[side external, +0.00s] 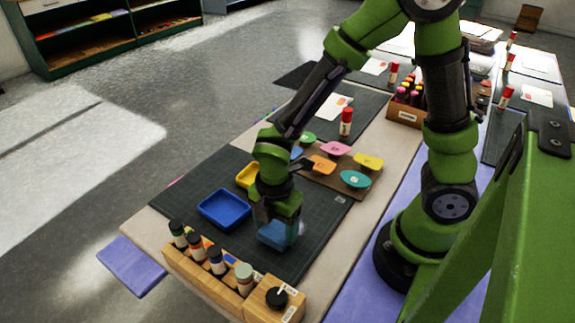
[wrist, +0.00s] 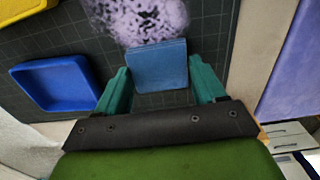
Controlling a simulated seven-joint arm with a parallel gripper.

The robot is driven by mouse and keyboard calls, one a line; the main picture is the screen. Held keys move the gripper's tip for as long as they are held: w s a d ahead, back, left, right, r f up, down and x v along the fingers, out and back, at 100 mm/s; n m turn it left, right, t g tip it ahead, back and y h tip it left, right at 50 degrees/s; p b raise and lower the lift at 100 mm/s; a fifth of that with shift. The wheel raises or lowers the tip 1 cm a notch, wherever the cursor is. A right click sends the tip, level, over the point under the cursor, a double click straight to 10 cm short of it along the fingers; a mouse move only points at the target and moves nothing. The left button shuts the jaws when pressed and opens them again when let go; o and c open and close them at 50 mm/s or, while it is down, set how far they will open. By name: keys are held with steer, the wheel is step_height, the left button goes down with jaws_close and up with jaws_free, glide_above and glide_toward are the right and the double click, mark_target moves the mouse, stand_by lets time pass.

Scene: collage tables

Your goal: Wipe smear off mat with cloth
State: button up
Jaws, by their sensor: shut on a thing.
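A blue cloth (wrist: 157,65), folded into a square pad, sits between the teal fingers of my gripper (wrist: 160,78) in the wrist view. My gripper is shut on it. In the side view my gripper (side external: 279,225) points down over the dark gridded mat (side external: 318,222), with the cloth (side external: 274,237) below it, at or just above the mat. A speckled pale purple smear (wrist: 150,18) lies on the mat (wrist: 210,30) just beyond the cloth's far edge. I cannot make out the smear in the side view.
A blue tray (side external: 224,209) and a yellow tray (side external: 247,175) stand left of my gripper. A wooden rack (side external: 205,282) of bottles lines the near edge, with a black-knobbed wooden box (side external: 272,302). Coloured pieces on a brown board (side external: 325,180) lie behind.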

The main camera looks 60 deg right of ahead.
steer(key=shift+f, duration=0.4)
stand_by(0.4)
steer(key=shift+d, duration=0.1)
